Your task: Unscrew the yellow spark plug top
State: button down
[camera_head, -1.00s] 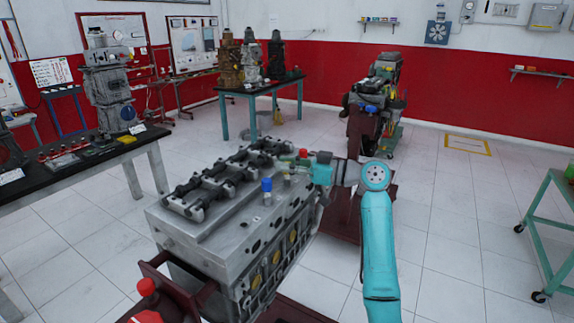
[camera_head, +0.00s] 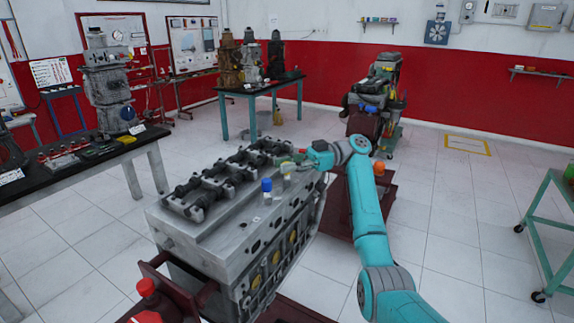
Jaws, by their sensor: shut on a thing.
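The engine block (camera_head: 235,220) stands in the middle, with a row of spark plugs along its top. The plug with a blue top (camera_head: 267,185) stands upright nearest me. Just behind it is a pale plug whose top looks yellowish (camera_head: 287,167), small and partly covered by my gripper. My gripper (camera_head: 292,164) reaches in from the right, above the far part of the block, and is shut on this top. The fingers are too small to see clearly. A trace of red shows behind the gripper; the rest there is hidden.
Black valve gear (camera_head: 215,180) runs along the left side of the block's top. A dark red stand (camera_head: 160,275) holds the block. A black bench (camera_head: 80,160) is at left, a green cart (camera_head: 548,240) at right.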

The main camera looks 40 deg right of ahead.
jog(key=shift+f+g, duration=0.1)
jog(key=shift+g, duration=0.2)
jog(key=c, duration=0.9)
grip_release()
jog(key=shift+c, duration=0.2)
notch_tip(320, 180, up, 10)
jog(key=shift+r, duration=0.1)
